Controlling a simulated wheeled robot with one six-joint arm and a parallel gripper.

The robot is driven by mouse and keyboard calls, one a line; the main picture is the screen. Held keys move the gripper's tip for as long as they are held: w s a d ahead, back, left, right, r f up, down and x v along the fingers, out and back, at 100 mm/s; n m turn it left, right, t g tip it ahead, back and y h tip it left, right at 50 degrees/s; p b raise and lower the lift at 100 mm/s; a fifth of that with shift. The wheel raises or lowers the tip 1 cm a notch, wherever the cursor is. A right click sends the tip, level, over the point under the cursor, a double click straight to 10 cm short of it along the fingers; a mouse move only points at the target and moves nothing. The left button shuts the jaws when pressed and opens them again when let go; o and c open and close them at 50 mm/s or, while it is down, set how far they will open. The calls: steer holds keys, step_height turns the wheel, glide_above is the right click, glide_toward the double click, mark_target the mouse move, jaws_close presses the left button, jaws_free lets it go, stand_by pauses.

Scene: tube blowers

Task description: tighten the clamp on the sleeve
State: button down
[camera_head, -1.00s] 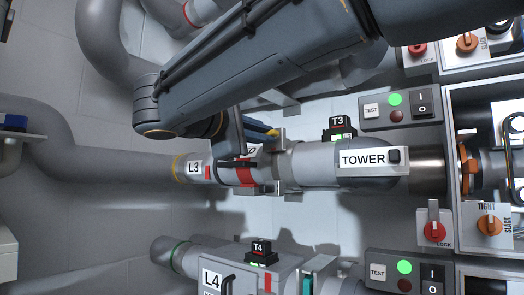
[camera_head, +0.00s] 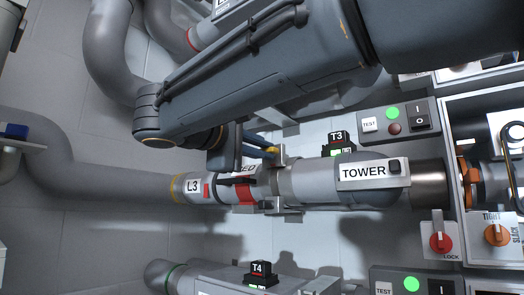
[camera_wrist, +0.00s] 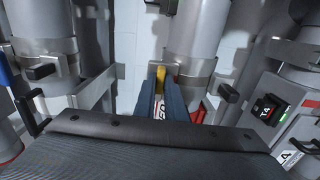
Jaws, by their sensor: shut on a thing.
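The sleeve's clamp appears to be the orange band (camera_head: 467,182) around the grey sleeve (camera_head: 486,168) inside the open box at right. An orange TIGHT/SLACK knob (camera_head: 497,235) sits on the panel below it, with its pointer near the middle from this angle. My gripper (camera_head: 268,148) is far left of these, above the L3 pipe. Its blue fingers are shut on a small yellow tab (camera_wrist: 160,76) beside a metal bracket; the tab also shows in the head view (camera_head: 271,153). The fingers hide part of the tab and a label partly reading "SED".
The TOWER pipe (camera_head: 310,178) runs from L3 toward the box. A red LOCK knob (camera_head: 437,241) is left of the TIGHT/SLACK knob. A TEST switch panel (camera_head: 395,125) has a lit green lamp. The T4 unit (camera_head: 260,273) is below. Pipes and brackets crowd my gripper.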

steer(key=c, duration=1.8)
jaws_free()
steer(key=v, duration=0.7)
steer(key=shift+s+a, duration=0.25)
